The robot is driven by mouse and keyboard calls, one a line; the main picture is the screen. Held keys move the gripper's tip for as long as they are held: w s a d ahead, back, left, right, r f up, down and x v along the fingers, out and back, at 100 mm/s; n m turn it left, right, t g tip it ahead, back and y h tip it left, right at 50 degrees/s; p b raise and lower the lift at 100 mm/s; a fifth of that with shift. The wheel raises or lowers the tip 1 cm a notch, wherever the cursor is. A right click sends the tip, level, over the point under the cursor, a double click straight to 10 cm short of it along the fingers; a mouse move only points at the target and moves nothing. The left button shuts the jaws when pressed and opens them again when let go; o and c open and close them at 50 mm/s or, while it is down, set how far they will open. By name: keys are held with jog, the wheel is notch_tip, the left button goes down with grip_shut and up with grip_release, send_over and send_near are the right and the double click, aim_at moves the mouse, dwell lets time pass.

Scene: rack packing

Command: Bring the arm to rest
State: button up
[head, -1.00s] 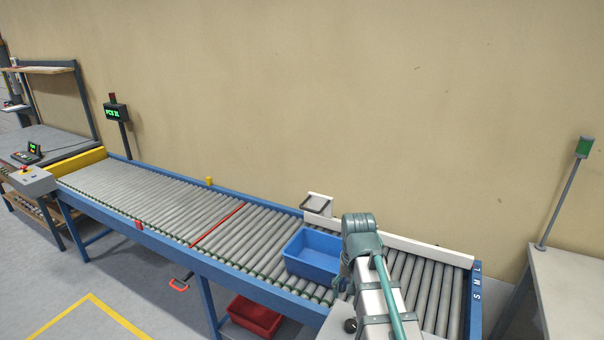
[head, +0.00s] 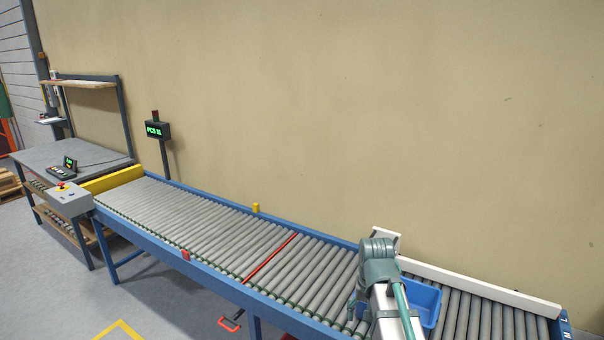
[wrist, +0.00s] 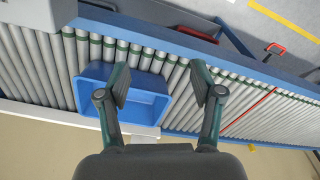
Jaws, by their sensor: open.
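My gripper (wrist: 160,88) is open in the wrist view, its two fingers apart with nothing between them. It points down over the roller conveyor (head: 200,225). An empty-looking blue bin (head: 430,300) stands on the rollers at the right part of the conveyor. The blue bin also shows in the wrist view (wrist: 146,108), partly behind the left finger. In the head view my arm stands in front of the bin and hides its left side; the gripper fingers are mostly hidden there.
A white guide rail (head: 480,287) runs along the conveyor's back edge. A red line (head: 270,258) crosses the rollers. A control box (head: 70,199) and workbench (head: 75,155) stand at the left end. A display post (head: 158,130) stands behind. The rollers left of the bin are clear.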

jog(key=s+f+n+g, duration=0.1)
jog(key=s+f, duration=0.4)
jog(key=f, duration=0.5)
jog(key=s+f+g+b, duration=0.1)
jog(key=s+f, duration=0.3)
jog(key=f, duration=0.6)
jog(key=s+f+n, duration=0.1)
jog(key=s+f, duration=0.4)
jog(key=f, duration=0.5)
jog(key=s+f+g, duration=0.1)
jog(key=s+f, duration=0.4)
jog(key=s, duration=0.3)
jog(key=s+f+g+b, duration=0.1)
jog(key=s+f+g, duration=0.1)
jog(key=s+f, duration=0.3)
jog(key=s+f+g+b, duration=0.1)
jog(key=s+f, duration=0.5)
jog(key=s, duration=0.6)
jog(key=shift+s+d+g, duration=0.3)
jog(key=shift+d+g, duration=0.05)
jog(key=shift+g, duration=0.35)
